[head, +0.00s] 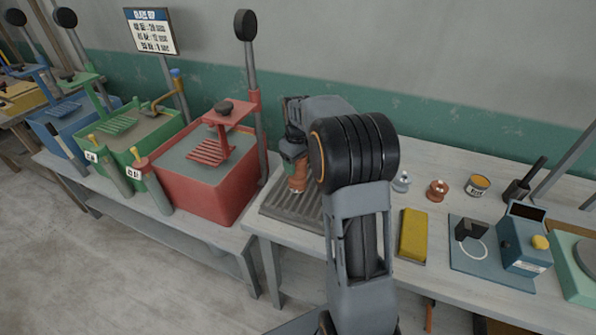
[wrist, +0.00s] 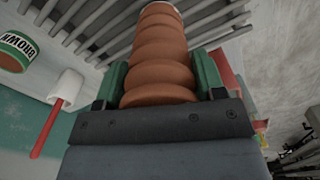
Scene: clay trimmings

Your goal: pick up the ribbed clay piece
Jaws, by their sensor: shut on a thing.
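The ribbed clay piece (wrist: 158,55) is reddish brown, with stacked rounded rings, and fills the upper middle of the wrist view. My gripper (wrist: 162,78) is shut on it, with a green finger pad on either side. In the head view the clay piece (head: 297,178) shows below my gripper (head: 295,158), over the grey grooved tray (head: 283,212). My arm hides part of the tray. I cannot tell whether the piece touches the tray or hangs just above it.
A red bin (head: 190,190) with a tall post stands left of the tray. To the right are a yellow block (head: 413,234), a small grey item (head: 401,181), a small copper-coloured item (head: 437,190), a yellow tin (head: 477,186) and a blue device (head: 524,243).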

